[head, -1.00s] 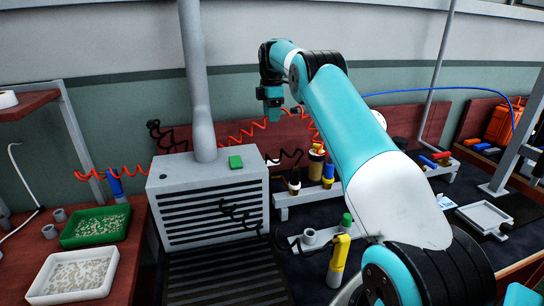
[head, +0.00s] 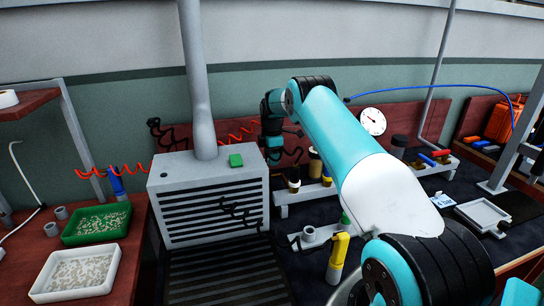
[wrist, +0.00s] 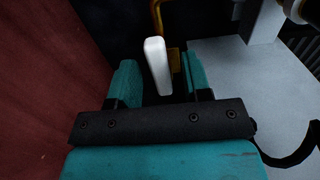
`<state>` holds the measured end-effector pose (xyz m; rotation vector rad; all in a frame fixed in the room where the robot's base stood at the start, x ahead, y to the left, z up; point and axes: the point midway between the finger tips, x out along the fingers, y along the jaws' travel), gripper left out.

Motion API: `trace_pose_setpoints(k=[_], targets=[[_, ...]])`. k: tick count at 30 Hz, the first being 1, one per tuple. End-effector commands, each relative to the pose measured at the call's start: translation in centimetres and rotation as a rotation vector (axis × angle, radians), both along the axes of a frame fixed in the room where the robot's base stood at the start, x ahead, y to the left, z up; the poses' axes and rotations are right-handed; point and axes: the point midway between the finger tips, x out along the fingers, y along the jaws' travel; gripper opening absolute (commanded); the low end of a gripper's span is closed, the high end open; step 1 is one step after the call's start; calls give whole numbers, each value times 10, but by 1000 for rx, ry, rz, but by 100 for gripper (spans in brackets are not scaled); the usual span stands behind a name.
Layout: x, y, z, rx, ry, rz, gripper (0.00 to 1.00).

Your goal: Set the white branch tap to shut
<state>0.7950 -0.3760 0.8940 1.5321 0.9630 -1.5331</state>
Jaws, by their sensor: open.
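The white tap handle (wrist: 157,66) shows in the wrist view as a white lever, standing up and leaning slightly. A yellow-brass pipe (wrist: 157,18) is just behind it. My gripper (wrist: 163,78) is open, with one teal finger on each side of the white handle. I cannot tell whether either finger touches it. In the head view my gripper (head: 274,156) is low behind the grey vented box, close to the dark red back panel. The tap is not clearly seen there; my gripper and arm cover that spot.
The red back panel (wrist: 38,90) is close on the left in the wrist view. Bottles on a rack (head: 300,196) and a dial gauge (head: 373,121) are to the right.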

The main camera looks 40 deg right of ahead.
Motion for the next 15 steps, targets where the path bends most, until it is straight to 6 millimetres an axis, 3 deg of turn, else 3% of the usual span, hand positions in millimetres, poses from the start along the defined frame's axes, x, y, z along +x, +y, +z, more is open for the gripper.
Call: trace_pose_setpoints(k=[9, 11, 15], targets=[[0, 0, -3, -1, -2, 0, 45], [0, 0, -3, -1, -2, 0, 33], [0, 0, -3, 0, -1, 0, 1]])
